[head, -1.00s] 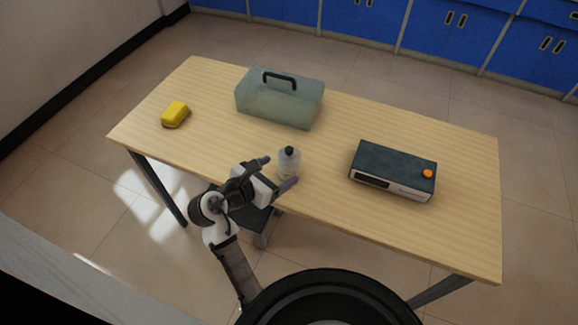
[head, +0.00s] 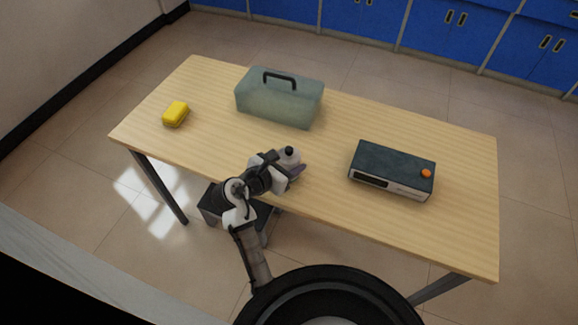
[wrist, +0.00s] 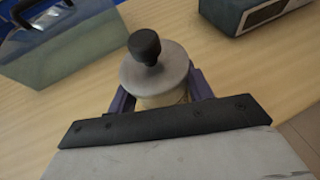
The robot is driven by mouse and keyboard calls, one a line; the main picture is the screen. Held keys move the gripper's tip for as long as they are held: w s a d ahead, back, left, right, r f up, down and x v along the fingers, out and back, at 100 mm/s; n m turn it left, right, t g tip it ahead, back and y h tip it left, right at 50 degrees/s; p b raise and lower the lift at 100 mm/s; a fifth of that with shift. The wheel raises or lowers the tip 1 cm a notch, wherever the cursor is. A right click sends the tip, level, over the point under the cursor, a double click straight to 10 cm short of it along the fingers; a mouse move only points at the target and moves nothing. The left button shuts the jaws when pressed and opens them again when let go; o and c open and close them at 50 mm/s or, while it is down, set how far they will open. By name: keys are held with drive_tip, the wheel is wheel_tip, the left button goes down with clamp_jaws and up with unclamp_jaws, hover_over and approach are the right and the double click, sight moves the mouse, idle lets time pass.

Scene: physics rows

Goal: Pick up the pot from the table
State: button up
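The pot is a small pale grey, round vessel with a lid and black knob. In the head view the pot (head: 288,158) stands on the table's near edge, partly hidden by my gripper (head: 286,165). In the wrist view the pot (wrist: 155,75) is seen from above. The purple fingers of my gripper (wrist: 162,95) are open, one on each side of its body below the lid. I cannot tell whether they touch it.
The wooden table (head: 400,120) also bears a translucent green box with a black handle (head: 280,100) at the back, a yellow block (head: 175,114) at the left and a dark device with an orange knob (head: 392,170) at the right. Bare tabletop lies between them.

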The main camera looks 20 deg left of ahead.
drive_tip(key=c, duration=0.6)
drive_tip(key=shift+c, duration=0.2)
drive_tip(key=shift+r, duration=0.15)
